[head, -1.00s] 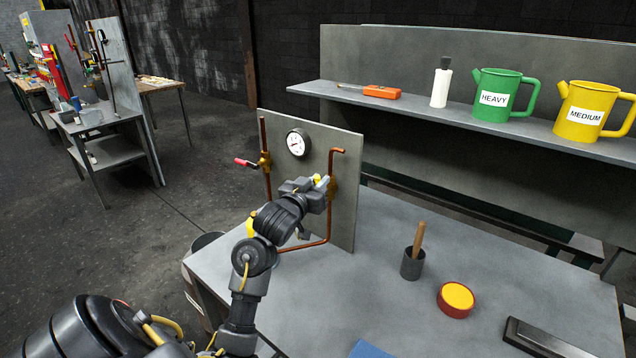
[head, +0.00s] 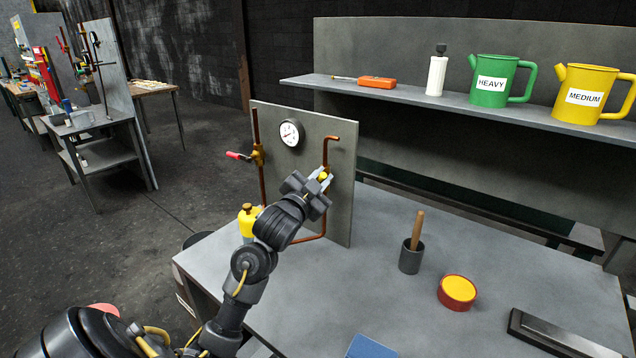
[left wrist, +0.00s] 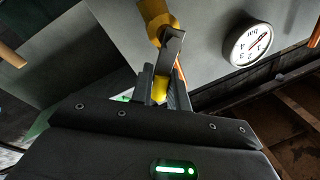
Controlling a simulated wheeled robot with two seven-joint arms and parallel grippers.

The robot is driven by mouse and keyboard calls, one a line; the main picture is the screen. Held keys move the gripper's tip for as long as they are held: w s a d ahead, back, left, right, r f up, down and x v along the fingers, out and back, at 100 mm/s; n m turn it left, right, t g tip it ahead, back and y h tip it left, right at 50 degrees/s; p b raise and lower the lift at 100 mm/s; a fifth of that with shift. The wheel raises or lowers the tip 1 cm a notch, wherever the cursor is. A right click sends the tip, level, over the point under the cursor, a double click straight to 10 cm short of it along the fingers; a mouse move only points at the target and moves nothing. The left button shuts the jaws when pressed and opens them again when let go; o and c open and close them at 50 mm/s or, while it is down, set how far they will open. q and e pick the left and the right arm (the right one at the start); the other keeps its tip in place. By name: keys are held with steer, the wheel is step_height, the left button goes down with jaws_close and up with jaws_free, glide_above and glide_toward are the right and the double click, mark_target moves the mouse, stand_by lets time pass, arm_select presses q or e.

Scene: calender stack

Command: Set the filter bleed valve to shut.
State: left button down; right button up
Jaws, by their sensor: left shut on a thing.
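A valve with a yellow-tipped handle (head: 323,177) sits on the right copper pipe of the upright grey panel (head: 341,215). My left gripper (head: 321,181) is shut on this handle. In the left wrist view the yellow tip (left wrist: 160,88) is between the fingers, and a grey lever (left wrist: 171,52) runs up to the brass valve body (left wrist: 153,20). My gripper partly hides the valve in the head view. A second valve with a red handle (head: 238,156) is on the left pipe, its handle pointing left. I see no readable valve label. My right gripper is out of view.
A gauge (head: 290,133) is on the panel between the pipes. A yellow container (head: 247,222) stands near the panel's left side. A dark cup with a wooden handle (head: 411,258), a red-yellow tin (head: 457,292) and a dark block (head: 555,335) stand to the right.

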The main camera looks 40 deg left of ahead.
arm_select(q)
steer(key=f+m+h+b, duration=0.1)
steer(key=m+b, duration=0.1)
steer(key=m, duration=0.2)
steer(key=d+f+m+h+b, duration=0.1)
steer(key=m+b, duration=0.1)
steer(key=m, duration=0.2)
steer(key=f+m+t+h+b, duration=0.1)
steer(key=m+b, duration=0.1)
steer(key=m, duration=0.1)
steer(key=shift+d+f+m+b, duration=0.2)
steer(key=shift+d+m+b, duration=0.05)
steer(key=shift+m+b, duration=0.15)
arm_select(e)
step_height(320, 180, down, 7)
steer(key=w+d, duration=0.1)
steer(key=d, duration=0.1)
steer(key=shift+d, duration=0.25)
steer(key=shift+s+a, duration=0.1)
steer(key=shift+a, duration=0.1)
arm_select(q)
steer(key=c, duration=1.4)
jaws_free()
steer(key=shift+c, duration=0.2)
